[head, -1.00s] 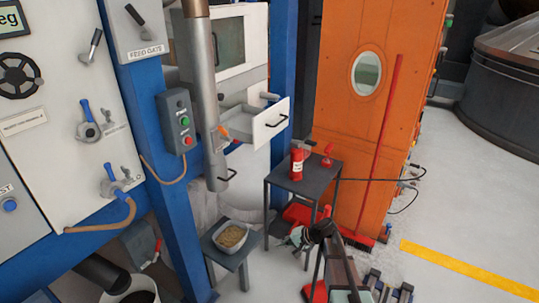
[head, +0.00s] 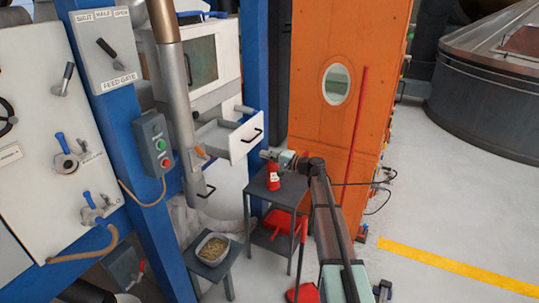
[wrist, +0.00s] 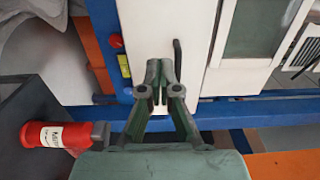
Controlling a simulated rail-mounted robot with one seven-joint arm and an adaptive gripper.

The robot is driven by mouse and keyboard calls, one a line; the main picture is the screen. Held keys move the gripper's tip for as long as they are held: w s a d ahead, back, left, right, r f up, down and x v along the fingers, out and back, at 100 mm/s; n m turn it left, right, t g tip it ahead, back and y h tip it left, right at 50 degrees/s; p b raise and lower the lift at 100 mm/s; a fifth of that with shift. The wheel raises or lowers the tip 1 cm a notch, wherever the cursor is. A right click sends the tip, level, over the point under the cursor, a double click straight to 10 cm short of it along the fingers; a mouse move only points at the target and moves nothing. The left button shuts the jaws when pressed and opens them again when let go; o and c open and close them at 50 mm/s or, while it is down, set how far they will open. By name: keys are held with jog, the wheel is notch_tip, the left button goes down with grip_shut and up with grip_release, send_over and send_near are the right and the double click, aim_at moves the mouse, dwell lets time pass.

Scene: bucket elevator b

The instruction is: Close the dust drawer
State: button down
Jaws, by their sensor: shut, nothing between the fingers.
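The dust drawer (head: 238,147) is a white drawer standing pulled out from the white machine in the head view. Its black handle (head: 251,136) is on its front face, and the tray inside shows. My gripper (head: 265,154) is just in front of the drawer front, at its lower right, with its fingers pointing toward it. In the wrist view the two fingertips (wrist: 156,82) are together and empty. A white panel, apparently the drawer front (wrist: 145,22), lies beyond them, with a dark handle (wrist: 177,60) beside the tips. Whether the tips touch it I cannot tell.
A grey vertical pipe (head: 180,105) stands left of the drawer. An orange cabinet (head: 310,110) stands to the right.

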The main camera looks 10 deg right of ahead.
aim_at(240, 148)
jog(key=p+x, duration=0.3)
jog(key=x, duration=0.5)
jog(key=shift+w+a, duration=0.3)
jog(key=shift+w+a+p, duration=0.25)
jog(key=shift+a+p, duration=0.15)
jog(key=shift+a, duration=0.05)
jog(key=shift+f, duration=0.1)
